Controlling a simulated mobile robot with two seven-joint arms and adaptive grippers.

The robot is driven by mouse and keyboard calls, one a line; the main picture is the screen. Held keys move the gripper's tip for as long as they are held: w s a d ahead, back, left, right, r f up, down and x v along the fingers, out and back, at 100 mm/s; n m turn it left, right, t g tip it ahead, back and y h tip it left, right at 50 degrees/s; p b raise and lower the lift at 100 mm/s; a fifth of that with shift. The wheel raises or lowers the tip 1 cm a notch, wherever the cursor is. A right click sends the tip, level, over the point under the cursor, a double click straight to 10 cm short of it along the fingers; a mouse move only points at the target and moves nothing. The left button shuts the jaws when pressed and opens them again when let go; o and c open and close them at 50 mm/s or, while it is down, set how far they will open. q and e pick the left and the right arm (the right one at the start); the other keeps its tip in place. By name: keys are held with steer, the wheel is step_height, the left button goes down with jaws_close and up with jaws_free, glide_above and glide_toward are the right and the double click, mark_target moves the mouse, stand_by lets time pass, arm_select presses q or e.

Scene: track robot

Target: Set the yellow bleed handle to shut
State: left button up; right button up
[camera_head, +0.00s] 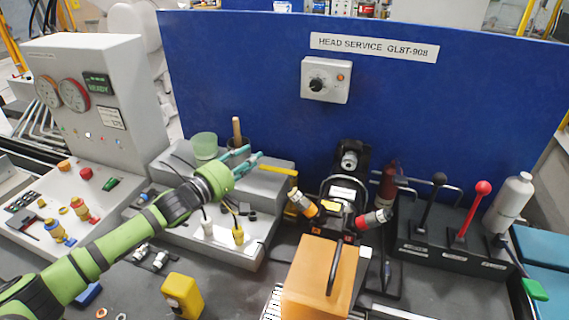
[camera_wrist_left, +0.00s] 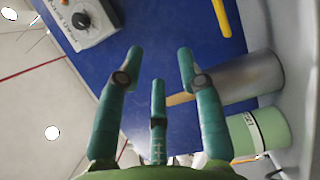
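A yellow bar (camera_head: 277,169), probably the bleed handle, sticks out to the right at the back edge of the grey bench unit, nearly level. A yellow bar also shows at the top of the left wrist view (camera_wrist_left: 221,17). What it is mounted on is hard to make out. My left gripper (camera_head: 255,154) is just left of the yellow bar in the head view, its teal fingers pointing right. My right gripper is not in view.
A green cup (camera_head: 204,146) and a grey pot with a wooden stick (camera_head: 237,130) stand close to my left gripper. A blue panel (camera_head: 245,80) with a dial box (camera_head: 326,80) rises behind. An orange block (camera_head: 320,275) and levers (camera_head: 475,205) stand to the right.

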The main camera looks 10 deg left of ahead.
mark_target(267, 169)
arm_select(q)
step_height(267, 169, down, 7)
steer(key=w+b, duration=0.1)
steer(key=b, duration=0.5)
steer(key=p+x, duration=0.1)
steer(key=x, duration=0.4)
steer(key=shift+w+d+f+p, duration=0.1)
steer(key=shift+w+d+p, duration=0.2)
steer(key=shift+d, duration=0.1)
steer(key=shift+w+d, duration=0.25)
steer(key=shift+w, duration=0.2)
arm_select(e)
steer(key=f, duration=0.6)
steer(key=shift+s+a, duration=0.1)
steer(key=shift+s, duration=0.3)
arm_select(q)
jaws_close()
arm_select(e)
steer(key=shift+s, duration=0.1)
